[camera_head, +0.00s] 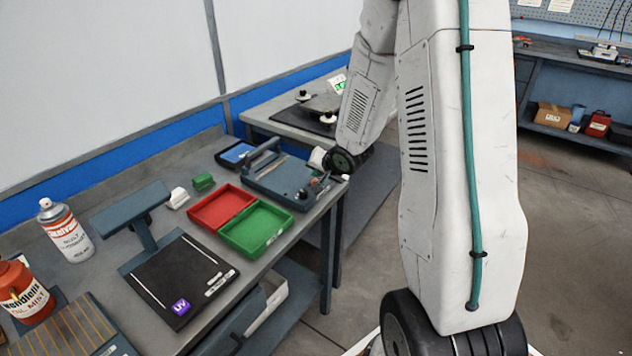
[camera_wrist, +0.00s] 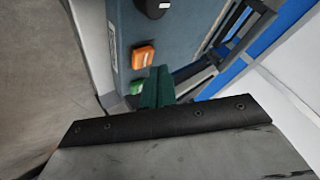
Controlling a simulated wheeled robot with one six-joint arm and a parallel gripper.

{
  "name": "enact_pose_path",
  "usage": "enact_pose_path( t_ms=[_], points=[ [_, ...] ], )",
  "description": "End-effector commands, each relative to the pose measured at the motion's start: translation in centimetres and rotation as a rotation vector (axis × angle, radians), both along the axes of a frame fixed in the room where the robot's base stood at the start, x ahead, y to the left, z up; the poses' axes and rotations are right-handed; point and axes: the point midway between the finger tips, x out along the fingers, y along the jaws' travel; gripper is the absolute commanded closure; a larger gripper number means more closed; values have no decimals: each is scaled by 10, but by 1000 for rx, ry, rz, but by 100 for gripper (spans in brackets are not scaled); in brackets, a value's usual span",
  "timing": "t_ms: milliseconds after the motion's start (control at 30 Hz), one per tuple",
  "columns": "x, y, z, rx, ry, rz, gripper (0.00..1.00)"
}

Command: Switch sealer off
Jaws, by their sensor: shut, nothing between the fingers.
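The sealer (camera_head: 280,180), a blue-grey bench unit with a raised bar, stands at the far end of the near bench in the head view. In the wrist view its side panel (camera_wrist: 170,50) carries an orange switch (camera_wrist: 143,56), a green switch (camera_wrist: 137,86) below it, and a dark knob (camera_wrist: 152,6) at the top edge. My gripper (camera_wrist: 160,72) shows dark green fingers shut together beside the two switches. I cannot tell whether they touch a switch. In the head view my gripper (camera_head: 345,177) is at the sealer's front right corner, small and partly hidden.
A red tray (camera_head: 222,190) and a green tray (camera_head: 238,243) lie left of the sealer. A dark UV-labelled plate (camera_head: 150,283) sits nearer, under a lamp-like head (camera_head: 130,208). A spray can (camera_head: 68,232) stands at left. A second bench (camera_head: 275,127) is behind.

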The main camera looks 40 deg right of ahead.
Motion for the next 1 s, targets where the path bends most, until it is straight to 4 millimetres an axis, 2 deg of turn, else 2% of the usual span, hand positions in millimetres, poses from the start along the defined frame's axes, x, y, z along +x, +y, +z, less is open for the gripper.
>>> enact_pose_path(
  t_ms=[333,800,1000],
  points=[
    [0,0,4,0,-1,0,100],
    [0,0,51,0,-1,2,100],
    [0,0,60,0,0,0,100]
  ],
)
